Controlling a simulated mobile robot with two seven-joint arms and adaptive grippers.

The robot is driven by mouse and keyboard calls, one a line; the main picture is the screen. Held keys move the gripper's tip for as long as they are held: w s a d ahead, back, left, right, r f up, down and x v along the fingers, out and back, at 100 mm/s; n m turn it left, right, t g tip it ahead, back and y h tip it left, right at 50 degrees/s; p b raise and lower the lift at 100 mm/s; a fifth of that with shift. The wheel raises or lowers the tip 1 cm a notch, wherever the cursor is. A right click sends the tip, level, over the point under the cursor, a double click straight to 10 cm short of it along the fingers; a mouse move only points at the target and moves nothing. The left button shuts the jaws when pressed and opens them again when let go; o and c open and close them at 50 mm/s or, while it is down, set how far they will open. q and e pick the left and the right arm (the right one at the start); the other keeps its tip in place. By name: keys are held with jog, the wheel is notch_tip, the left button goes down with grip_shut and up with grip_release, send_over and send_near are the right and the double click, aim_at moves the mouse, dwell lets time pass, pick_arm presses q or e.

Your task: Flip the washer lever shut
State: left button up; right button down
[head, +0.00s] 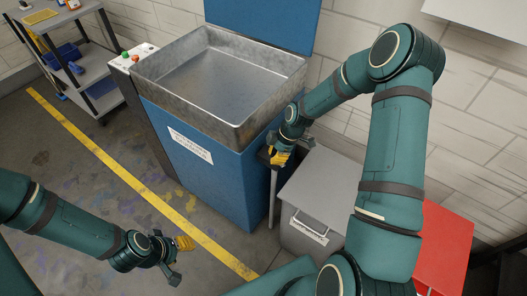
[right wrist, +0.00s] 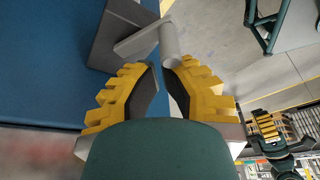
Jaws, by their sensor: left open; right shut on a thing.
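The blue washer (head: 205,165) stands in the middle of the head view. Its steel basin (head: 215,85) is empty and its blue lid (head: 262,22) is raised. The grey washer lever (right wrist: 169,45) shows in the right wrist view, coming off a dark grey block (right wrist: 114,35) on the blue side. My right gripper (head: 281,157) is at the washer's right side, and its yellow fingertips (right wrist: 165,75) are closed on the lever's end. In the head view the gripper and arm mostly hide the lever. My left gripper (head: 180,260) is open and empty above the floor.
A grey bin (head: 322,190) with a handle stands right of the washer, close under my right arm. A red box (head: 445,245) is further right. A grey shelf cart (head: 75,50) stands at the back left. Floor with a yellow line (head: 100,150) is clear in front.

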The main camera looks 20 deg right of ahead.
jog(key=shift+d+n, duration=0.25)
jog(key=shift+n, duration=0.15)
jog(key=shift+s+d+n+g, duration=0.3)
jog(key=shift+d+n+g, duration=0.1)
jog(key=shift+n, duration=0.6)
pick_arm(q)
jog(key=shift+r, duration=0.1)
pick_arm(e)
jog(key=shift+r, duration=0.15)
